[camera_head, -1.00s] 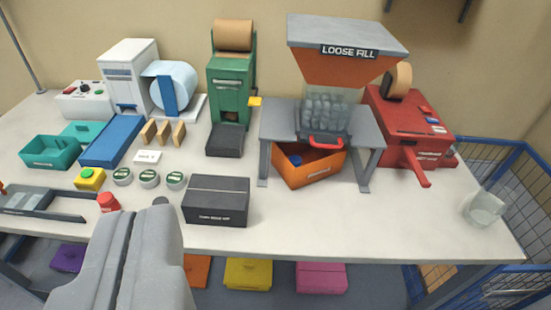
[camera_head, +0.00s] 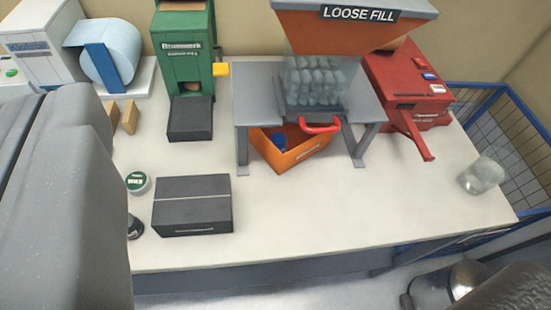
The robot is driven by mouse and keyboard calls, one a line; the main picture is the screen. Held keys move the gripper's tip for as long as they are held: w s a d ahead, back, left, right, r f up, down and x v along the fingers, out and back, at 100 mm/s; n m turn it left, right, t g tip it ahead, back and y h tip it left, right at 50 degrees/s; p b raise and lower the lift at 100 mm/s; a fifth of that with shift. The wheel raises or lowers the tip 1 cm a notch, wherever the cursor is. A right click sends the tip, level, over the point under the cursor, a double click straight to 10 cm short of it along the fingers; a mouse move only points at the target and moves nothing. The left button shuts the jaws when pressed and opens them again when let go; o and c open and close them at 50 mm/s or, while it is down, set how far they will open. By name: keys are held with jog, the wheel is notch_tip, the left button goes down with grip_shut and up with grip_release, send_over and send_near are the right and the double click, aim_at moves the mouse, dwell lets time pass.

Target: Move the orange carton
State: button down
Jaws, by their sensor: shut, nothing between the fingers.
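The orange carton (camera_head: 303,155) is an open-topped box on the white table, under the grey stand of the loose-fill dispenser (camera_head: 318,70). It sits turned at an angle between the stand's legs. A blue item (camera_head: 279,139) shows inside it. Its back part is hidden by the stand. A large grey part of my arm fills the left edge of the view, apart from the carton. My gripper's fingers do not show.
A black carton (camera_head: 192,207) stands front left of the orange one. A green dispenser (camera_head: 184,55) is behind it, a red machine (camera_head: 408,90) to the right. A clear cup (camera_head: 482,175) stands near the right edge. The front middle of the white table (camera_head: 310,215) is clear.

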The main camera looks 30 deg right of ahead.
jog(key=w+d+f+n+t+h+b, duration=0.1)
jog(key=w+d+f+n+t+h, duration=0.1)
jog(key=w+d+f+n, duration=0.45)
jog(key=w+d+f+n+t+h+b, duration=0.2)
jog(key=w+d+f+n+h, duration=0.1)
jog(key=w+d, duration=0.7)
jog(key=s+d+f+n+g+y, duration=0.1)
jog(key=d+f+n+y, duration=0.1)
jog(key=f, duration=0.9)
jog(key=s+d+f+n+y+b, duration=0.1)
jog(key=f+n+y, duration=0.4)
jog(key=f, duration=0.6)
jog(key=s+d+f+n+g+y+b, duration=0.1)
jog(key=d+f+n+y, duration=0.3)
jog(key=f, duration=0.7)
jog(key=shift+s+d+n+g, duration=0.1)
jog(key=shift+s+n+g, duration=0.15)
jog(key=shift+n, duration=0.6)
jog(key=shift+w+f, duration=0.1)
jog(key=shift+f, duration=0.05)
jog(key=b+x, duration=0.2)
jog(key=x, duration=0.7)
jog(key=shift+w+a+b, duration=0.3)
jog(key=shift+a+b, duration=0.05)
